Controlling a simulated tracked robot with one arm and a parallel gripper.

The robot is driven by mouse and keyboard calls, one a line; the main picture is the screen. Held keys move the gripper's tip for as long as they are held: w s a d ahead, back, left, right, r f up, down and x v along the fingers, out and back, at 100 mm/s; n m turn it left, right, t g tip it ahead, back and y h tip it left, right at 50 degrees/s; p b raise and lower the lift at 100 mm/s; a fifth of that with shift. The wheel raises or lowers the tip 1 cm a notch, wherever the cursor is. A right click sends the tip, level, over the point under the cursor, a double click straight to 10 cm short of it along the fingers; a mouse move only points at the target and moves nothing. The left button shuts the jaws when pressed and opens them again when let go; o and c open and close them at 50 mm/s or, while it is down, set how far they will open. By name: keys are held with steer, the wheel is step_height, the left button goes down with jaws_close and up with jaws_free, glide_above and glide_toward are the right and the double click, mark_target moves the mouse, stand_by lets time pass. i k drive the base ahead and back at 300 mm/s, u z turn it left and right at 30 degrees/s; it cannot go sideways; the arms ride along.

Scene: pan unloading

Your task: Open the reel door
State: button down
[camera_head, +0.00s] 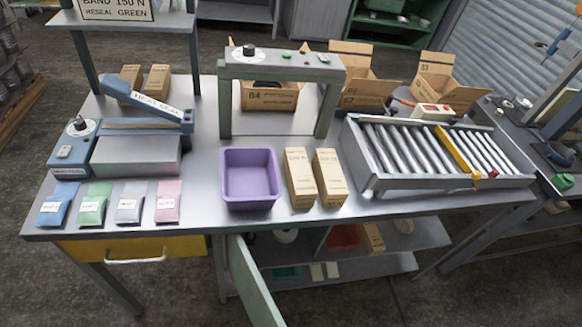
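A grey-green door panel (253,285) hangs below the front edge of the steel table (420,205), right of the yellow drawer. It stands swung outward toward me, and its lower end runs out of the bottom of the view. No label shows on it, so I cannot confirm that it is the reel door. Beside it, the under-table space is open to view, with a shelf (345,268) holding several small items. My gripper is not in view.
The yellow drawer (135,248) with a pale handle is shut at the left. A purple bin (250,200), two cartons (300,178), a roller conveyor (425,180) and a heat sealer (125,155) stand on the table. Floor shows in front.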

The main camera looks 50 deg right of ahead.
mark_target(259, 306)
steer(key=k, duration=1.55)
steer(key=z, duration=0.55)
steer(key=i, duration=1)
steer(key=u, duration=0.05)
